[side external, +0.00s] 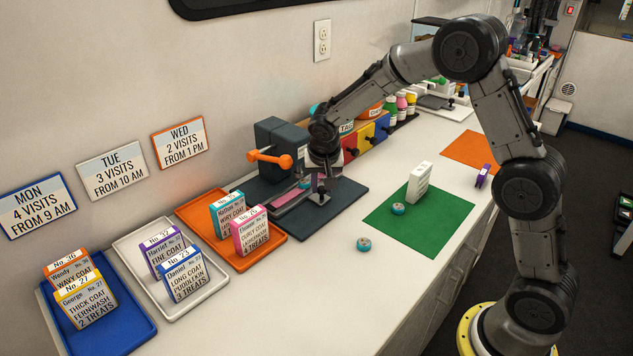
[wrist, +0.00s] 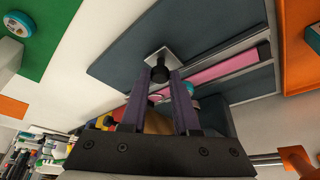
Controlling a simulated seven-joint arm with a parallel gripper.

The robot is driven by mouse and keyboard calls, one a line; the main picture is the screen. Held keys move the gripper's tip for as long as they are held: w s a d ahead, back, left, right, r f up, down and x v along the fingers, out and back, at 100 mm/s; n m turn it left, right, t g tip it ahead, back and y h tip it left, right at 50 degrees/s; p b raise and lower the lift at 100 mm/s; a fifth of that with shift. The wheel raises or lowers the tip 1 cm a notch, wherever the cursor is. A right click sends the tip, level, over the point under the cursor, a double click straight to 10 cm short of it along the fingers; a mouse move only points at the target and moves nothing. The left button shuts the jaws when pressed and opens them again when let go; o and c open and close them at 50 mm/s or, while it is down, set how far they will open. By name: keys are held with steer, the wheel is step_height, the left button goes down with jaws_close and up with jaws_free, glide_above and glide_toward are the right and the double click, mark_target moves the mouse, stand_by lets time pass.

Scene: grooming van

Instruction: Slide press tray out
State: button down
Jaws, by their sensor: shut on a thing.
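The press (side external: 275,142) is a dark grey block with an orange lever (side external: 268,158), standing against the wall. Its flat dark slate tray or base (side external: 345,197) reaches out in front, with a pink strip (side external: 295,199) in a pale channel. The slate surface (wrist: 125,62) and pink strip (wrist: 225,66) also show in the wrist view. A small black knob (wrist: 160,74) stands on a square metal plate (wrist: 161,57) there. My gripper (side external: 321,192) is low over the slate, its purple fingers (wrist: 161,84) shut on the knob. The fingers partly hide the press behind.
An orange tray (side external: 279,231) with cards lies close left of the press. A green mat (side external: 440,238) with a white box (side external: 418,183) and a teal round tin (side external: 398,208) lies right. Another tin (side external: 363,244) sits on bare counter. Coloured bins (side external: 366,136) stand behind.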

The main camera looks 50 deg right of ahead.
steer(key=s, duration=0.7)
steer(key=shift+s, duration=0.25)
steer(key=c, duration=0.7)
jaws_free()
steer(key=shift+o, duration=0.2)
steer(key=v, duration=1.4)
steer(key=shift+d, duration=0.1)
